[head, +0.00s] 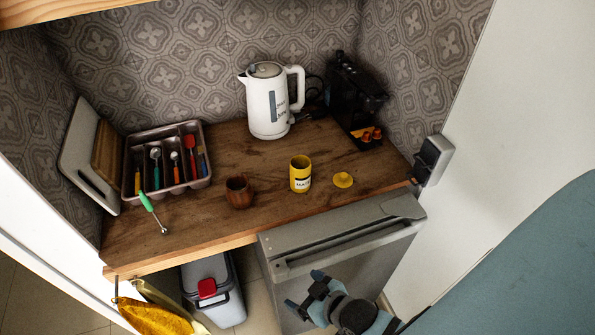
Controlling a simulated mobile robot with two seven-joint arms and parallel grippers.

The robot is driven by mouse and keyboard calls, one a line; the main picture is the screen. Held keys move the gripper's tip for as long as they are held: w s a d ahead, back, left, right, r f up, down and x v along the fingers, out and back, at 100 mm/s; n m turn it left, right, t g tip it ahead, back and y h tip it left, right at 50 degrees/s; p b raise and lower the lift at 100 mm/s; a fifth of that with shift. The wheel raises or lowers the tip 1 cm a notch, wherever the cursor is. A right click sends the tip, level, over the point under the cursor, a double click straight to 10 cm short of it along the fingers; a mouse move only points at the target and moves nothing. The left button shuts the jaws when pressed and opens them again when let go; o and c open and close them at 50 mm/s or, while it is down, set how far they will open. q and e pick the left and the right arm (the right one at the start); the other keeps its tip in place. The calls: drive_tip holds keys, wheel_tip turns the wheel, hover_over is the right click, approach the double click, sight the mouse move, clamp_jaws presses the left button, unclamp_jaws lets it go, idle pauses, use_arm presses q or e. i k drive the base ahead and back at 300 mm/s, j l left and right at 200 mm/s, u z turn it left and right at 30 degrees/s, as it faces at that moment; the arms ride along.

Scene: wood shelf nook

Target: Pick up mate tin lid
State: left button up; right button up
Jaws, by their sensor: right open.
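The yellow mate tin lid (343,180) lies flat on the wooden counter, to the right of the tin and near the counter's front right part. It has a small knob on top. The yellow mate tin (300,175) stands upright and open beside it, with a white label. My right gripper (308,297) is open and empty, low in front of the grey fridge door, below the counter edge and apart from the lid. My left gripper is not in the picture.
A brown cup (239,192) stands left of the tin. A white kettle (268,103) and a black coffee machine (352,100) stand behind. A utensil tray (167,160) and a green-handled tool (152,212) are at left. The wooden counter (215,228) has free room in front.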

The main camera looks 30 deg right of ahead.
sight(341, 180)
drive_tip(key=z, duration=1.4)
